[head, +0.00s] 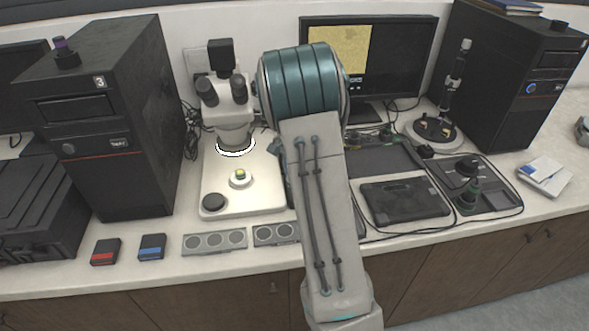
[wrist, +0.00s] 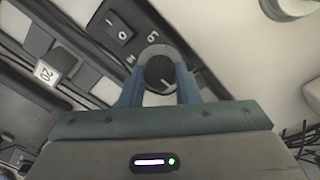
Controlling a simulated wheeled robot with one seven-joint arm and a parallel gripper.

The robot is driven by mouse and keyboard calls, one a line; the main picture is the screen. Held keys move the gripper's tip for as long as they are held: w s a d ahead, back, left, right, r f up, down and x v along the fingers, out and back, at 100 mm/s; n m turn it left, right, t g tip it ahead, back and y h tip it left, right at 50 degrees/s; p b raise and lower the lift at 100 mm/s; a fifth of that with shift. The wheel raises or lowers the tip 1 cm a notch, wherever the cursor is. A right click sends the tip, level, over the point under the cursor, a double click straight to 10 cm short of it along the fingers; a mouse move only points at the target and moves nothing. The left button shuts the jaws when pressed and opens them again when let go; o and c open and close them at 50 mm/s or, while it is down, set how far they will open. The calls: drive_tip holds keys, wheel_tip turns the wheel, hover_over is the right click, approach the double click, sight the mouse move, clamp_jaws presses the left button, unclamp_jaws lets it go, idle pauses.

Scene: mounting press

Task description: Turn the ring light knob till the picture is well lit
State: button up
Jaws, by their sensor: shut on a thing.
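In the wrist view a round black knob (wrist: 160,71) with a pale pointer line sits on a dark control box (wrist: 88,45), next to a rocker switch. My gripper (wrist: 160,80) is shut on the knob, one blue-grey finger on each side. In the head view my arm hides the gripper, the knob and most of the box. The ring light (head: 235,152) glows white under the microscope (head: 228,115). The monitor (head: 398,50) shows a yellow picture (head: 353,47) on a dark screen; my arm covers part of its left side.
A small sample (head: 240,175) sits on the pale microscope base (head: 262,180). A black machine marked 3 (head: 110,130) stands left. A black tablet (head: 405,203) and a tray (head: 495,198) lie right of my arm. Red (head: 105,251) and blue (head: 152,247) boxes lie near the front edge.

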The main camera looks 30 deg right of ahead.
drive_tip(key=shift+w+r, duration=0.1)
drive_tip(key=o, duration=1)
wheel_tip(320, 180, up, 14)
drive_tip(key=shift+w+a+f+b, duration=0.1)
drive_tip(key=shift+a+f+b, duration=0.05)
drive_tip(key=shift+b, duration=0.15)
idle(0.7)
